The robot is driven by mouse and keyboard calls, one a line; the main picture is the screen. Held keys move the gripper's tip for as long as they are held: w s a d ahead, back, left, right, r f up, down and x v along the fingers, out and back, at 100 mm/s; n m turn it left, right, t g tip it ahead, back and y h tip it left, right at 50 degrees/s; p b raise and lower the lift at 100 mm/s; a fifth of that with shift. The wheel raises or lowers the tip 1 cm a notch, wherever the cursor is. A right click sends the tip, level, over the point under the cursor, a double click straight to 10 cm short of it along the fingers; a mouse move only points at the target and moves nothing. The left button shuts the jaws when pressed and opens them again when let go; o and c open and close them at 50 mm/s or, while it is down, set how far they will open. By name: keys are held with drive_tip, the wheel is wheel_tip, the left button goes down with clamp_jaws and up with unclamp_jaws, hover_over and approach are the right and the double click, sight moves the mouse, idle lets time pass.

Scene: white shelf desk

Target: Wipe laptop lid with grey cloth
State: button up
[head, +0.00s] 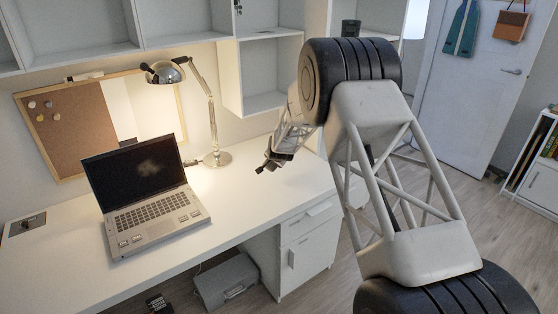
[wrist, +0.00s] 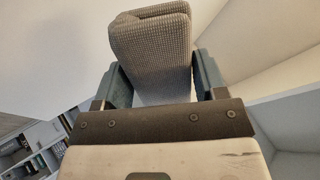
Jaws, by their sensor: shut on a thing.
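An open laptop stands on the white desk in the head view, its dark screen (head: 136,172) facing the room with a pale smudge near the middle. The outer side of its lid is turned away and hidden. My gripper (head: 272,160) is above the desk, to the right of the laptop and apart from it. In the wrist view, a folded grey cloth (wrist: 152,45) with a waffle weave is held between the two fingers of my gripper (wrist: 160,82). The cloth is hard to make out in the head view.
A chrome desk lamp (head: 217,158) stands between the laptop and my gripper. A cork board (head: 68,135) leans behind the laptop. Shelves (head: 175,22) hang above the desk. The desk's front right surface (head: 240,205) is clear.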

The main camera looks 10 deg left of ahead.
drive_tip(key=shift+s+a+r, duration=0.1)
drive_tip(key=shift+s+a, duration=0.15)
drive_tip(key=shift+a, duration=0.35)
drive_tip(key=shift+s+a+f, duration=0.1)
drive_tip(key=shift+s+a, duration=0.1)
drive_tip(key=shift+a, duration=0.4)
drive_tip(key=shift+s+a+r, duration=0.1)
drive_tip(key=shift+s+a, duration=0.15)
drive_tip(key=shift+a, duration=0.35)
drive_tip(key=s+a+r+n+t+y, duration=0.1)
drive_tip(key=s+a+r+y, duration=0.1)
drive_tip(key=s+a, duration=0.75)
drive_tip(key=s+a+r+n+t+y, duration=0.15)
drive_tip(key=s+a, duration=0.25)
drive_tip(key=a, duration=1)
drive_tip(key=n+y, duration=0.2)
drive_tip(key=y, duration=0.2)
approach(138, 171)
drive_tip(key=shift+s+d, duration=0.3)
drive_tip(key=shift+s, duration=0.25)
drive_tip(key=shift+w+a, duration=0.1)
drive_tip(key=shift+w, duration=0.05)
drive_tip(key=shift+x, duration=2.85)
drive_tip(key=shift+x, duration=1.05)
drive_tip(key=shift+w+r, duration=0.1)
drive_tip(key=shift+w+d, duration=1.1)
drive_tip(key=shift+d, duration=0.2)
